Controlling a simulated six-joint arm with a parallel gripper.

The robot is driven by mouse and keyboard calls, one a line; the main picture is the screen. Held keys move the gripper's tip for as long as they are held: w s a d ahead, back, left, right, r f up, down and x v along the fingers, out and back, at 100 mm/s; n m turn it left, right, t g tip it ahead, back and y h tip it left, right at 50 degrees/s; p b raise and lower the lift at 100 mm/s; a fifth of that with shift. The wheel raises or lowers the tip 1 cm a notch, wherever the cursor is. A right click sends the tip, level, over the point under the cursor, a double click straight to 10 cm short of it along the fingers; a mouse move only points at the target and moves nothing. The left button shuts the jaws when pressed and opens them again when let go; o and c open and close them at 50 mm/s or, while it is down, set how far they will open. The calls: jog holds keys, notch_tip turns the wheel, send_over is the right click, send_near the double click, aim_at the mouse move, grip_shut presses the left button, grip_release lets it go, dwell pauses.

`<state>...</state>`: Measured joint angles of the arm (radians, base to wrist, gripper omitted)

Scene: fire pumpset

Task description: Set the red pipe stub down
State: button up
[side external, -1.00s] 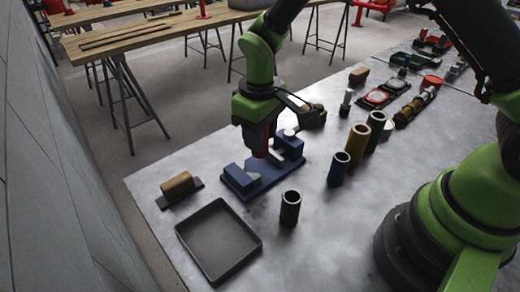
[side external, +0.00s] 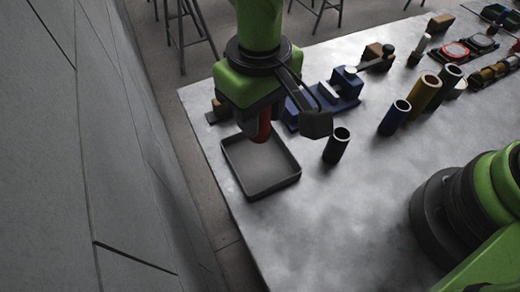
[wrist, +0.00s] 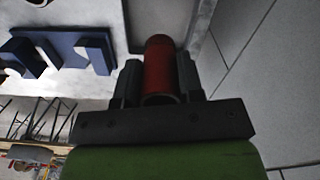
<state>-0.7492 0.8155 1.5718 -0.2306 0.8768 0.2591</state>
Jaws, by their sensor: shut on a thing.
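The red pipe stub (wrist: 160,66) is held between the two jaws of my gripper (wrist: 158,82) in the wrist view. In the side view the red pipe stub (side external: 263,126) hangs upright below my gripper (side external: 262,118), over the back part of the square dark tray (side external: 270,190). The tray's visible floor is empty. I cannot tell how high the stub's lower end is above the tray floor. My gripper is shut on the stub, and its fingers are mostly hidden in the side view.
A black pipe stub (side external: 336,146) stands just right of the tray. The blue vise-like fixture (side external: 345,88) is behind it. A wooden-handled tool is partly hidden behind my gripper. The front of the metal table (side external: 330,220) is clear.

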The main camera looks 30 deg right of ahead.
notch_tip(320, 180, down, 8)
dwell(0.4)
jog(key=shift+f, duration=0.1)
jog(key=o, duration=1)
jog(key=shift+o, duration=0.2)
